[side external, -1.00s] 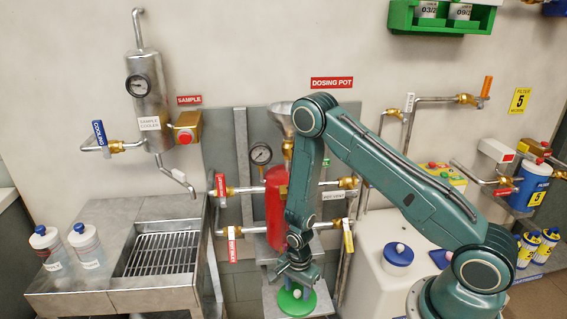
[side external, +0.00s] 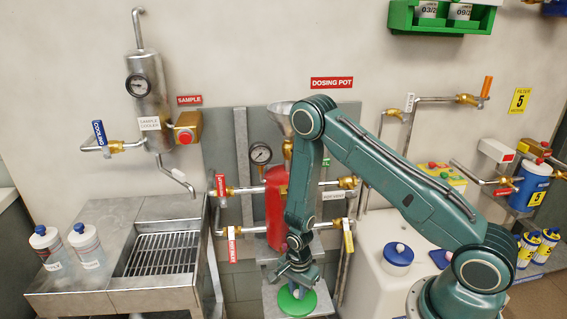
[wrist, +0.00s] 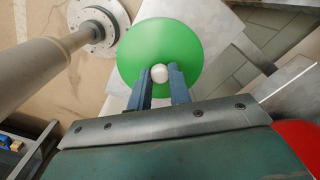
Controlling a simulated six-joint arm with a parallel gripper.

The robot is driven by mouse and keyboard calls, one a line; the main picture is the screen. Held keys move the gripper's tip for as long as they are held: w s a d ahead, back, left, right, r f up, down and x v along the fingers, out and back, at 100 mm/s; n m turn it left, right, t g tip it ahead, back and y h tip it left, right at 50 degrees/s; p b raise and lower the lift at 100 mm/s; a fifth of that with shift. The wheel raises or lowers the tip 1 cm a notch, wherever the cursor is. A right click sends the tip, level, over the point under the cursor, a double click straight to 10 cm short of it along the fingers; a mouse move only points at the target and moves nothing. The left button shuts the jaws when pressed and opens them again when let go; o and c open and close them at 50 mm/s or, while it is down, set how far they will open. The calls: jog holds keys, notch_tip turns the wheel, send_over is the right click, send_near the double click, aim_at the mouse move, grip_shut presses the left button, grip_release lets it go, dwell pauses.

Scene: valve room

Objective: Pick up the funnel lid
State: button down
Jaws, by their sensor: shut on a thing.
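The funnel lid is a green disc (wrist: 185,38) with a white round knob (wrist: 160,73) at its centre. In the side view the lid (side external: 285,303) is low, over the small grey stand below the dosing pot. My gripper (wrist: 161,72) points down at the lid, its two blue fingers on either side of the knob and shut on it. In the side view my gripper (side external: 298,283) is right above the lid and partly covers it. I cannot tell whether the lid touches the stand. The steel funnel (side external: 280,110) is on top of the red dosing pot (side external: 275,200), partly behind my arm.
Pipes with a red handle (side external: 220,186) and a yellow handle (side external: 348,237) flank the pot. A steel sink with a grate (side external: 160,252) is to the left, with two bottles (side external: 85,245). A white tank with a blue cap (side external: 398,254) stands to the right.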

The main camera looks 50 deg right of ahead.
aim_at(297, 292)
jog(key=shift+r, duration=0.15)
notch_tip(297, 292, up, 20)
dwell(1.1)
dwell(0.6)
